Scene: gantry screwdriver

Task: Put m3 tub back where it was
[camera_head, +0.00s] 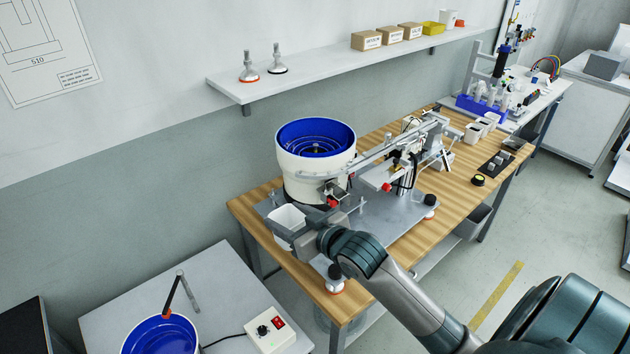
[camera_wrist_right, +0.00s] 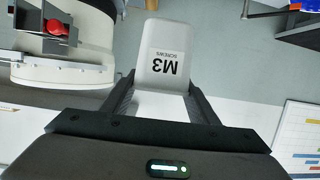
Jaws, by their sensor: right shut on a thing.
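The M3 tub (camera_head: 287,222) is a white tub, in the head view just left of the feeder's base plate. In the right wrist view the tub (camera_wrist_right: 163,62) shows its "M3 SCREWS" label upside down, between the two dark fingers. My right gripper (camera_head: 300,236) is shut on the tub; in the wrist view its fingers (camera_wrist_right: 160,98) lie on either side of it. Whether the tub touches anything beneath it cannot be told. My left gripper is not in view.
The white bowl feeder (camera_head: 290,177) with a blue bowl stands right behind the tub. Its metal plate (camera_head: 395,232) covers much of the wooden bench (camera_head: 240,212). A lower grey table (camera_head: 225,270) with a control box (camera_head: 271,330) is at the front left.

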